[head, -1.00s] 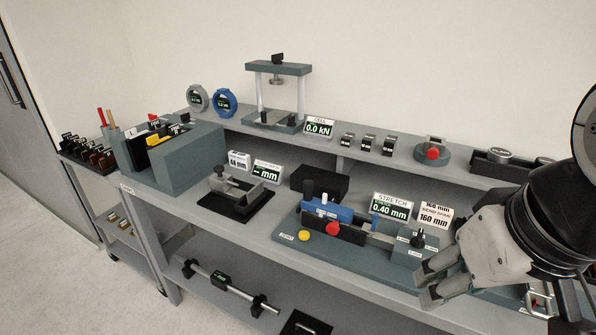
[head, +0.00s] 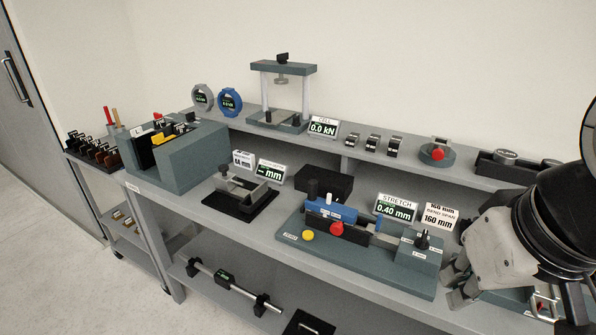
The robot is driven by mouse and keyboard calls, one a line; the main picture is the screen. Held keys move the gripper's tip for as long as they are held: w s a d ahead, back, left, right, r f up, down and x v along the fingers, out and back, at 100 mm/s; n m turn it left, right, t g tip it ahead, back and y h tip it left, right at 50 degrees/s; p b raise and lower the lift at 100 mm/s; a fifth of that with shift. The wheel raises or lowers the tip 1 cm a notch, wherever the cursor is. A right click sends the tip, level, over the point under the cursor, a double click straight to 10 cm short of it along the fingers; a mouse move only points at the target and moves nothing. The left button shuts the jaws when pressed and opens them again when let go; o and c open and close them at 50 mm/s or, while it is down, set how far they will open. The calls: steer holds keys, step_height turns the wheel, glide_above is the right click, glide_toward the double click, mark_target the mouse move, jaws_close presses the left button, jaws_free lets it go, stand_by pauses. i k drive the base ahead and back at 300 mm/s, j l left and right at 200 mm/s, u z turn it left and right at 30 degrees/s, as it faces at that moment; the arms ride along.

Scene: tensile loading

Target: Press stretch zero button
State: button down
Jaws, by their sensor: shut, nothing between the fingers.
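The stretch fixture (head: 372,259) is a teal plate on the bench, with a blue block (head: 331,209) and a red knob (head: 337,229) on it. A yellow button (head: 308,235) sits at its left front, beside a small label too small to read surely. The stretch display (head: 396,209) behind it reads 0.40 mm. My gripper (head: 453,289) is at the right, past the right end of the fixture and well apart from the yellow button. It is shut and empty, its fingers pointing down and left.
A press frame (head: 283,95) and several small parts stand on the upper shelf. A card reading 160 mm (head: 438,218) stands right of the display.

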mark_target(308, 236)
steer(key=i+j+z, duration=0.1)
steer(key=j, duration=0.35)
steer(key=i+j, duration=0.2)
steer(key=j, duration=0.3)
steer(key=i+j+z, duration=0.15)
steer(key=j, duration=0.3)
steer(key=i+j+z, duration=0.1)
steer(key=j, duration=0.4)
steer(key=i+j, duration=0.15)
steer(key=j, duration=0.35)
steer(key=i+j+z, duration=0.15)
steer(key=j, duration=0.85)
steer(key=i+z, duration=0.05)
steer(key=i, duration=0.05)
